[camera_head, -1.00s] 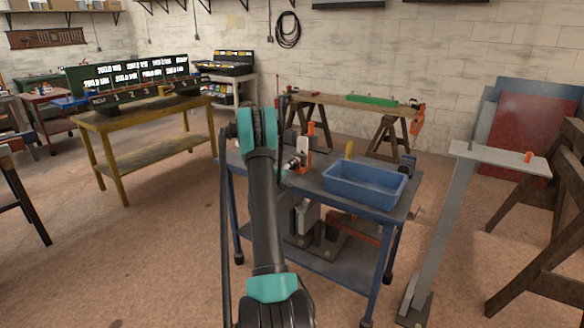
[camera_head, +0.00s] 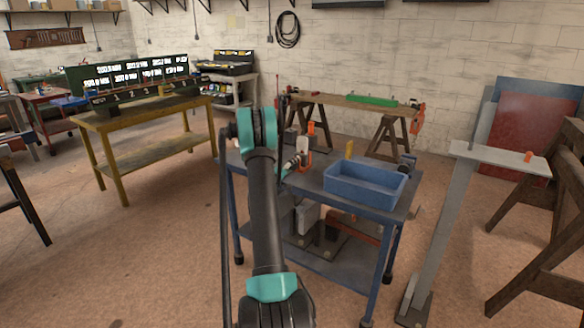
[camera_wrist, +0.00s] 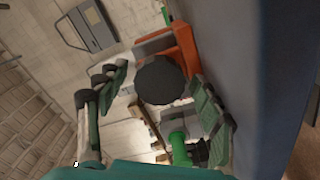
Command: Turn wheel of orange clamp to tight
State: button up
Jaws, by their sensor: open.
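The orange clamp (camera_wrist: 186,48) shows in the wrist view with a dark round wheel (camera_wrist: 160,80) facing the camera. In the head view the orange clamp (camera_head: 308,161) is small, at the back of the blue cart and partly hidden by my arm. My gripper (camera_wrist: 160,88) is open, with one finger left of the wheel and the other right of it. Whether either finger touches the wheel cannot be told. In the head view my gripper (camera_head: 293,163) is small, beside the clamp.
A blue bin (camera_head: 364,187) stands on the cart (camera_head: 312,183), right of the clamp. A yellow upright piece (camera_head: 349,150) stands behind the bin. A grey stand (camera_head: 455,200) is to the right. A wooden bench (camera_head: 150,118) is to the left, with open floor between.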

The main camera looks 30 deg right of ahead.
jog(key=v, duration=1.2)
dwell(0.3)
jog(key=s+a+r+g+y, duration=0.1)
jog(key=s+a+r+y, duration=0.15)
jog(key=s+a, duration=0.4)
jog(key=s+a+r+y, duration=0.1)
jog(key=s+a+y, duration=0.35)
jog(key=a, duration=0.35)
jog(key=s+a+f+y, duration=0.2)
jog(key=s+a+y, duration=0.1)
jog(key=s+a, duration=0.5)
jog(key=s+a+f+n+g+y, duration=0.1)
jog(key=s+a+y, duration=0.2)
jog(key=s+a, duration=0.5)
jog(key=s+a+f+n+y, duration=0.1)
jog(key=s+a+f+y, duration=0.1)
jog(key=s+a, duration=0.6)
jog(key=shift+f+g+y, duration=0.3)
jog(key=shift+g+y, duration=0.1)
jog(key=shift+y, duration=0.4)
jog(key=shift+s+a, duration=0.1)
